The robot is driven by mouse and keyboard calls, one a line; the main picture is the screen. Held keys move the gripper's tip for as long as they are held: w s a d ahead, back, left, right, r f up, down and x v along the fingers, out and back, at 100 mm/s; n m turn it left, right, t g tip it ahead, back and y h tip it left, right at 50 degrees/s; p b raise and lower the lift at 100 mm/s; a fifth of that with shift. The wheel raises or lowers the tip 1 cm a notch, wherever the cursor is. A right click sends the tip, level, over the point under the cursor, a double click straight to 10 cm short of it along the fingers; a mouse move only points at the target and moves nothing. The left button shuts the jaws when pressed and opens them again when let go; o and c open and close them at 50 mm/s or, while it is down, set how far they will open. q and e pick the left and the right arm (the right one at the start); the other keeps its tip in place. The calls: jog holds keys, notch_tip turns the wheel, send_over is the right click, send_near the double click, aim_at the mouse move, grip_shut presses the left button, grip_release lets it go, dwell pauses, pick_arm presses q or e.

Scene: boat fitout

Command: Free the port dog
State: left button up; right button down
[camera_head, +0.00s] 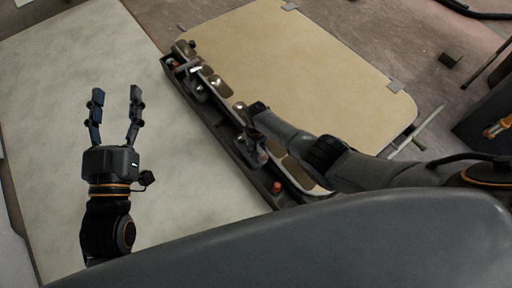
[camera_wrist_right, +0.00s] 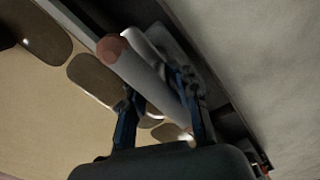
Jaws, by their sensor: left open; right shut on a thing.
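My left gripper (camera_head: 116,92) is open and empty above the pale panel, left of the hatch, in the head view. My right gripper (camera_head: 247,112) reaches in from the right to the hatch's dark edge frame. In the right wrist view, its fingers (camera_wrist_right: 158,82) are on either side of a pale grey dog handle (camera_wrist_right: 138,70) with a reddish-brown round end, and shut on it. The near dog (camera_head: 256,155) is partly hidden by my right arm. A second dog (camera_head: 195,82) stands at the far end of the frame, clear of both grippers. I cannot tell which is the port one.
The tan hatch panel (camera_head: 300,60) lies right of the dark edge frame (camera_head: 215,125), with dark oval plates along its edge. The pale panel (camera_head: 55,85) on the left is clear.

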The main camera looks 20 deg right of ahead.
jog(key=shift+s+a, duration=0.15)
jog(key=shift+a, duration=0.05)
jog(key=c, duration=1.2)
grip_release()
jog(key=shift+o, duration=1)
jog(key=shift+d, duration=0.1)
jog(key=shift+r, duration=0.1)
notch_tip(320, 180, up, 12)
jog(key=shift+f, duration=0.1)
